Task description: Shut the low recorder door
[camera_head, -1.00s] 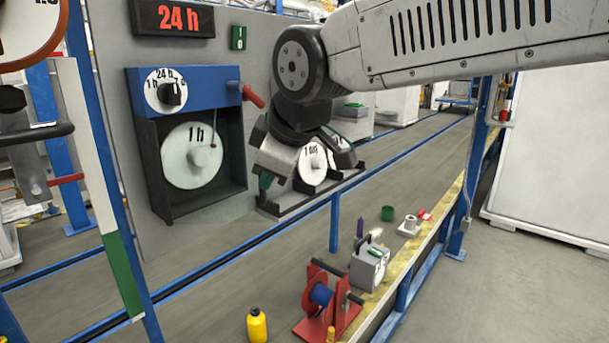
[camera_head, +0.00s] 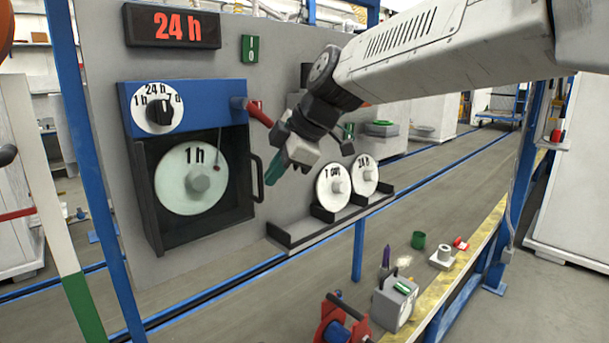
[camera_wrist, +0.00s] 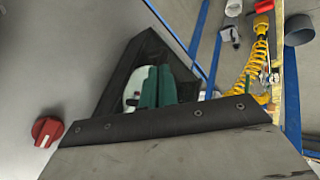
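The recorder (camera_head: 190,150) is mounted on the grey panel at left in the head view, under a blue head with a dial. Its dark-framed door (camera_head: 237,215) has a black handle (camera_head: 257,178) on the right and lies over or close to the case; I cannot tell whether a gap remains. A round "1 h" chart (camera_head: 190,180) shows inside the frame. My gripper (camera_head: 275,170) is just right of the handle, in front of the panel, apparently apart from it. Its green fingers, also in the wrist view (camera_wrist: 156,88), are together with nothing visible between them.
A red lever (camera_head: 258,113) sticks out above the gripper's left side. A shelf (camera_head: 330,222) with two chart discs is at right.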

